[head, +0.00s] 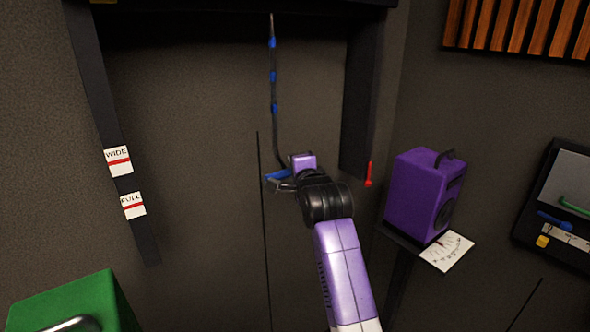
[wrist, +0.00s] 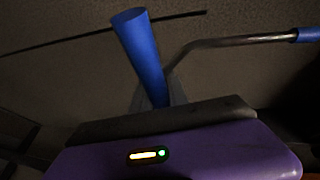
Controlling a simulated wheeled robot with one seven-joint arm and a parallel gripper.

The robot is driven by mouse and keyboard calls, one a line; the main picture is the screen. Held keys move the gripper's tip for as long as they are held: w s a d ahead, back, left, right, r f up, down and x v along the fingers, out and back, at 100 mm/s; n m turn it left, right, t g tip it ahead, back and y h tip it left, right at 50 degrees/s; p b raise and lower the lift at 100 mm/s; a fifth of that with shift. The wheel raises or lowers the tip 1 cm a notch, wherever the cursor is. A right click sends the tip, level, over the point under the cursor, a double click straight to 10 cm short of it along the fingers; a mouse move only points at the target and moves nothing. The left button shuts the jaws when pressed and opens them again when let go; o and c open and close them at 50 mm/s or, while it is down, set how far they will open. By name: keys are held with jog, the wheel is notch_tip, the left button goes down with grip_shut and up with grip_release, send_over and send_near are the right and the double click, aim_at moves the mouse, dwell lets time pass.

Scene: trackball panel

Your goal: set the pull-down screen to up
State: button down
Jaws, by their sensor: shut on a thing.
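The pull-down screen's dark housing (head: 230,8) runs along the top of the head view; no lowered screen sheet is clear to me. A thin dark rod (head: 274,60) with blue bands hangs from it and bends near its lower end. A blue grip (head: 277,175) is at that end. My gripper (head: 279,182) is shut on the blue grip. In the wrist view the blue grip (wrist: 140,50) stands tilted at the jaws, and the bent rod (wrist: 235,41) runs right to a blue band. The left rail (head: 95,90) carries a WIDE label (head: 118,161) and a FULL label (head: 132,205).
A purple speaker (head: 420,195) stands on a shelf right of my arm, with a white dial card (head: 447,250) below. A red-handled piece (head: 368,175) hangs by the right rail (head: 360,110). A green box (head: 75,305) is at lower left. A panel (head: 560,205) is far right.

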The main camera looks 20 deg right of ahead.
jog(key=shift+r, duration=0.45)
jog(key=c, duration=1.3)
grip_release()
jog(key=shift+f, duration=0.1)
jog(key=b+v, duration=0.2)
jog(key=v, duration=0.5)
jog(key=shift+s, duration=0.35)
